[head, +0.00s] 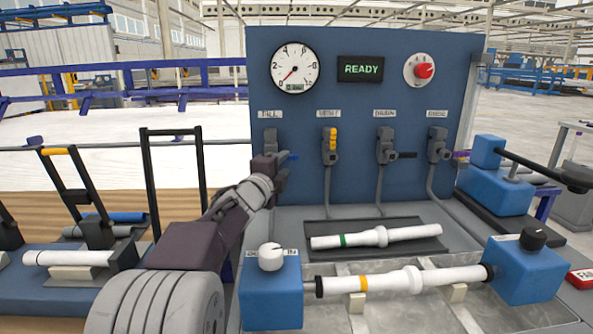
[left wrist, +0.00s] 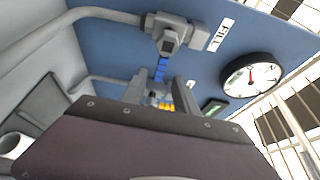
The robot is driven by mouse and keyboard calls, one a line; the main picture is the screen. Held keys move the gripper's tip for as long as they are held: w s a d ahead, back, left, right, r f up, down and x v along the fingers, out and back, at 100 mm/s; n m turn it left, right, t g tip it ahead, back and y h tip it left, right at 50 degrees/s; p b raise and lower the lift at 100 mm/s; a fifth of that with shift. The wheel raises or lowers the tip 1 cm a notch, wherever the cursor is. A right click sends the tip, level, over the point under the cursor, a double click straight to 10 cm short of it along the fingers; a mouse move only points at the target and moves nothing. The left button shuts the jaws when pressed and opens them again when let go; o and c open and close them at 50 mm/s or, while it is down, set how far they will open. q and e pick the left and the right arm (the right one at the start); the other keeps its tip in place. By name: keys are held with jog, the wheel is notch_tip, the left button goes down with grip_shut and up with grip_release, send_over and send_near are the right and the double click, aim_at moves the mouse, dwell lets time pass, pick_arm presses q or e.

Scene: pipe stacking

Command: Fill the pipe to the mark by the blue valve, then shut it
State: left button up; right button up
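The blue valve handle (head: 290,157) sticks out to the right from the grey valve (head: 270,140) under the FILL label. It also shows in the left wrist view (left wrist: 160,70), standing out from the valve body (left wrist: 168,40). My left gripper (head: 272,172) is at this handle; its fingertips (left wrist: 160,92) are apart, with the handle's end near the gap. I cannot tell whether they touch it. A white pipe (head: 390,281) with a yellow band lies between two blue end blocks. The gauge (head: 295,66) has its red needle pointing lower left. My right gripper is not in view.
Yellow (head: 331,142) and black-handled valves stand right of FILL on the blue panel (head: 345,205). A READY display (head: 361,69) and red knob (head: 424,71) are above. Another white pipe (head: 370,237), green-banded, lies on a black tray. A blue block with a lever (head: 497,190) stands right.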

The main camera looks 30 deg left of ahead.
aim_at(291, 157)
pick_arm(q)
jog(key=shift+w+a, duration=0.15)
jog(key=shift+w, duration=0.15)
jog(key=w, duration=0.5)
jog(key=w+a, duration=0.1)
jog(key=w, duration=0.2)
jog(key=shift+w+a, duration=0.1)
jog(key=shift+w, duration=0.15)
grip_shut()
dwell(0.8)
